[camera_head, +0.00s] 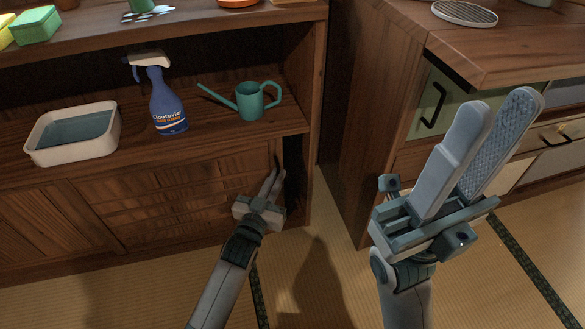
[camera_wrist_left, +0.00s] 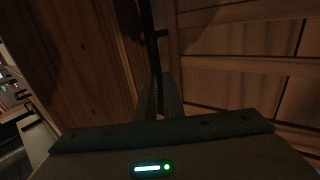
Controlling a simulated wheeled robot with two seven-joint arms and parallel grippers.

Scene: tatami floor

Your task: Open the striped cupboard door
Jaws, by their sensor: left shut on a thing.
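The striped cupboard door (camera_head: 180,189), brown wood with horizontal slats, is in the lower part of the cupboard in the head view. Its slatted face also shows at the right of the left wrist view (camera_wrist_left: 240,85). A dark gap shows beside its right edge. My left gripper (camera_head: 273,182) is at that edge, its fingers pointing up and away. In the left wrist view, its fingers (camera_wrist_left: 160,92) are shut on a thin black upright handle (camera_wrist_left: 151,42). The gripped part is hidden. My right gripper (camera_head: 498,112) is raised at the right, open and empty.
The shelf above the door holds a white basin (camera_head: 72,150), a blue spray bottle (camera_head: 167,105) and a teal watering can (camera_head: 250,101). A wooden counter with a green door (camera_head: 447,98) stands at the right, behind my right gripper. Tatami floor (camera_head: 325,285) is free in front.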

